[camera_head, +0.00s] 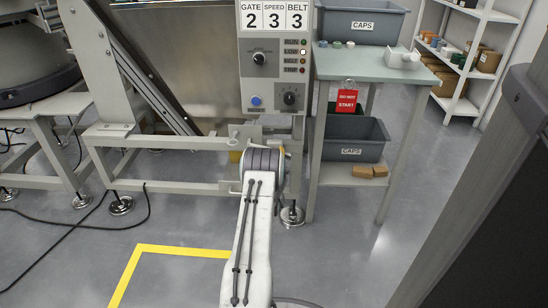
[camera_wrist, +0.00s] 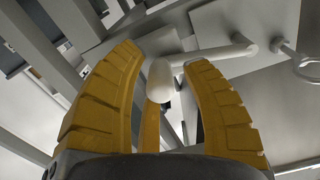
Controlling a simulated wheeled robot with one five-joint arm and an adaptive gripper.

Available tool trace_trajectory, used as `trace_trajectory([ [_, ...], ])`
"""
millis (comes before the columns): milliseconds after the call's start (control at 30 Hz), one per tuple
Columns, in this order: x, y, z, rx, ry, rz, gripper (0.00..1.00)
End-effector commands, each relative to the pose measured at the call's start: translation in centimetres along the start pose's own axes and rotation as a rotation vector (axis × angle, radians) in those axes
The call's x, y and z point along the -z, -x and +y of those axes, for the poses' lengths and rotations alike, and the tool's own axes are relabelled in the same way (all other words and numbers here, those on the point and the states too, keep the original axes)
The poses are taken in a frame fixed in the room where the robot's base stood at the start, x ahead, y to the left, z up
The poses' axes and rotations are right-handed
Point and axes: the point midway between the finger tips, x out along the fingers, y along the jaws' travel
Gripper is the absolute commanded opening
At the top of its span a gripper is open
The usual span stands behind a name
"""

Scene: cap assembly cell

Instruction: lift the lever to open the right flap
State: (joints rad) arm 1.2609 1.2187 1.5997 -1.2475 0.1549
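In the wrist view a pale lever with a rounded white knob (camera_wrist: 160,82) and a bar running right lies across the far end of my gripper (camera_wrist: 163,56). My gripper's two curved yellow fingers are apart, one on each side of the knob. Gaps show beside the knob, and I see no firm grip on it. In the head view my gripper is mostly hidden behind my wrist at the machine's lower frame, below the control panel (camera_head: 273,75). Grey metal plates (camera_wrist: 235,30) lie beyond the lever; I cannot tell which is the right flap.
A bench (camera_head: 370,66) with a grey CAPS bin (camera_head: 362,28) stands right of the machine. Another CAPS bin (camera_head: 352,151) sits on its lower shelf. A red tag (camera_head: 346,104) hangs at its front edge. Machine frame bars (camera_head: 170,143) surround my gripper.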

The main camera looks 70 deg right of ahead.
Motion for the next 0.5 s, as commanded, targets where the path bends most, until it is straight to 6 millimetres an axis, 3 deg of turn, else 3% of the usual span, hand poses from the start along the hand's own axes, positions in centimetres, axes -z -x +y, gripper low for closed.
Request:
trace_trajectory([
  [433, -0.01, 0.02, 0.02, 0.000, 0.000, 0.000, 0.02],
  [500, -0.01, 0.02, 0.02, 0.000, 0.000, 0.000, 0.00],
])
